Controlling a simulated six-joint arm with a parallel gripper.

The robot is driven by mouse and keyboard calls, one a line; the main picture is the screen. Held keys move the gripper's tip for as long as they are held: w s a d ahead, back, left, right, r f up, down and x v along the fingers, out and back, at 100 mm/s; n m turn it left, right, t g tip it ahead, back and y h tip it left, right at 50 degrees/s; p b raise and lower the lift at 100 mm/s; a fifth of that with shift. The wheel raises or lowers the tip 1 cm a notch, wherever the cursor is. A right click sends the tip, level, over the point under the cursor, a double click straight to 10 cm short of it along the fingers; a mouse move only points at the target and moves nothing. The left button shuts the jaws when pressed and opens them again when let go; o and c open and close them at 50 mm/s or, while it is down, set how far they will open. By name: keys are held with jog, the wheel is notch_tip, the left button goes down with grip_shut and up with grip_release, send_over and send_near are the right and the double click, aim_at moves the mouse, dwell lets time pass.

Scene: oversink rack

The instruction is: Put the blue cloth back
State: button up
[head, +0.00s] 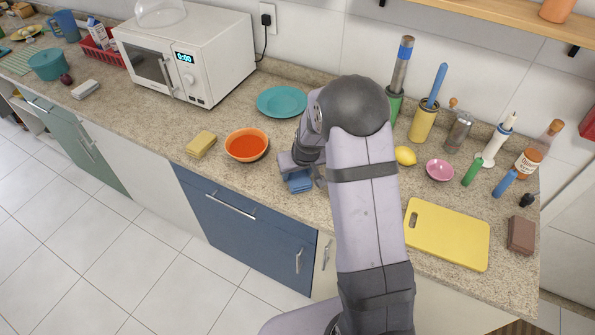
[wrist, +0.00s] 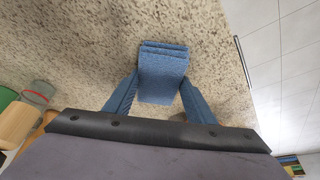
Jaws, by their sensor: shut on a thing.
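The blue cloth (head: 299,181) is a small folded stack near the counter's front edge, just right of the orange bowl in the head view. In the wrist view the folded cloth (wrist: 163,72) sits between the two blue fingers of my gripper (wrist: 160,92), which are shut on its sides. In the head view my gripper (head: 302,172) is partly hidden by my own arm. I cannot tell whether the cloth touches the counter or is slightly above it.
An orange bowl (head: 247,146) and a folded yellow cloth (head: 201,145) lie to the left. A teal plate (head: 282,101) is behind. A lemon (head: 405,156), a pink dish (head: 439,170) and a yellow cutting board (head: 447,234) are to the right of my arm. The counter (head: 215,178) has clear room in front of the bowl.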

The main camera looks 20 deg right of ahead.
jog(key=shift+f, duration=0.25)
jog(key=o, duration=1)
jog(key=shift+r, duration=0.1)
jog(key=shift+s+r, duration=0.1)
jog(key=shift+r, duration=0.5)
jog(key=b+v, duration=0.3)
jog(key=v, duration=0.8)
jog(key=s+a+f+g, duration=0.1)
jog(key=s, duration=0.7)
jog(key=s+a+f+g, duration=0.2)
jog(key=s, duration=0.6)
jog(key=s+a+f+g, duration=0.1)
jog(key=s, duration=0.6)
jog(key=shift+s+a+f+g, duration=0.25)
jog(key=shift+s+f+g, duration=0.05)
jog(key=shift+s+f, duration=0.1)
